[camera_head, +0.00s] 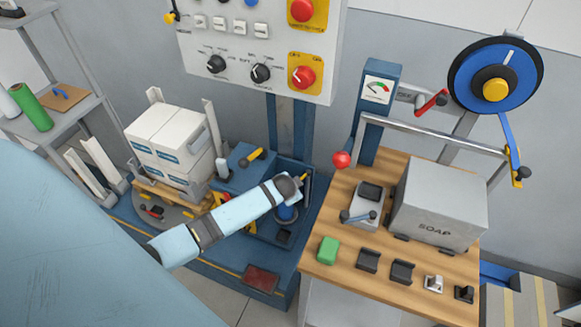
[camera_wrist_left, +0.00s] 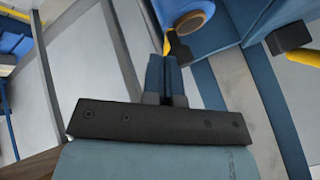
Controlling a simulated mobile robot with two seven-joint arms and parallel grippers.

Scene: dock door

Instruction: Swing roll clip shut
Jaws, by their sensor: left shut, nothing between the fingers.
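A small yellow piece, which looks like the roll clip (camera_head: 304,177), shows at the blue wrapper carriage just beyond my left wrist. In the left wrist view a yellow and dark piece (camera_wrist_left: 167,46) lies right at my fingertips, beside the roll (camera_wrist_left: 188,20) with its tan core. I cannot tell whether the fingers touch the clip or how far it is swung. The blue roll (camera_head: 287,213) shows partly below my wrist in the head view. My left gripper (camera_wrist_left: 172,60) is shut and empty; its fingers are mostly hidden in the head view. My right gripper is not in view.
Wrapped white boxes (camera_head: 170,140) stand on a pallet and turntable left of the carriage. A control panel (camera_head: 262,50) hangs above. A wooden bench (camera_head: 335,275) with a grey SOAP box (camera_head: 438,203) and a red-knobbed lever (camera_head: 341,159) stands close on the right.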

